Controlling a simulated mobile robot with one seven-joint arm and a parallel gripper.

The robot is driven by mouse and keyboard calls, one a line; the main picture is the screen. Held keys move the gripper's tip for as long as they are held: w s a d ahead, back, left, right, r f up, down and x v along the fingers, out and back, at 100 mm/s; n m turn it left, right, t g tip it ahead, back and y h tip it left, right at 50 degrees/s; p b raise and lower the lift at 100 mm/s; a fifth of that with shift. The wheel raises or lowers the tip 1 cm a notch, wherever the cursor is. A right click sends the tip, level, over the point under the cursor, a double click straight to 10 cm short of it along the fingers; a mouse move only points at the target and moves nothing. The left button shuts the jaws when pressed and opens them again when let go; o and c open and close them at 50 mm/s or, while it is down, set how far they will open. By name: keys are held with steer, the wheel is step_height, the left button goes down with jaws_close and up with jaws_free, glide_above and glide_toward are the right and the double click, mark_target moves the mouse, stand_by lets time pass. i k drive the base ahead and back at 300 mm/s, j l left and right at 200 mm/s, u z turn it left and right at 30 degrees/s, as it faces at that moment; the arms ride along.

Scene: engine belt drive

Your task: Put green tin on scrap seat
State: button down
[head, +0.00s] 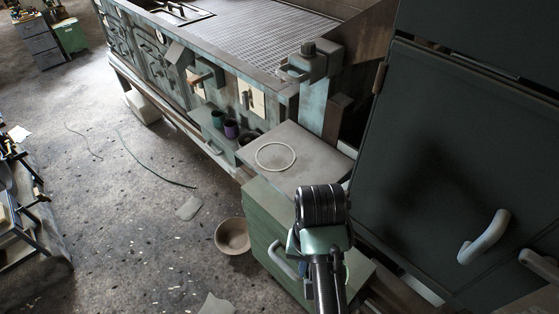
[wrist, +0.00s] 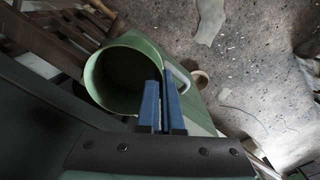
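A green tin (wrist: 97,82) with a wide, round open mouth fills the middle left of the wrist view. The blue fingers of my gripper (wrist: 161,77) are close together at its right wall, one inside the mouth and one outside. They look shut on the rim. In the head view my arm hides the fingertips, and I cannot make out the held tin there. A pale ring (head: 275,144) lies flat on a grey top (head: 312,143) just beyond my wrist. It may mark the scrap seat; no label shows. Nothing stands inside it.
A green cabinet (head: 262,226) with a pale handle (head: 283,260) stands below my arm. A bowl (head: 232,236) lies on the floor. A large dark door (head: 440,150) closes off the right side.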

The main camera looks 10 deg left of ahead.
mark_target(275, 156)
steer(key=i+j+z, duration=0.1)
steer(key=j+z, duration=1)
steer(key=j, duration=0.85)
steer(key=k+j+z, duration=0.15)
steer(key=j, duration=0.8)
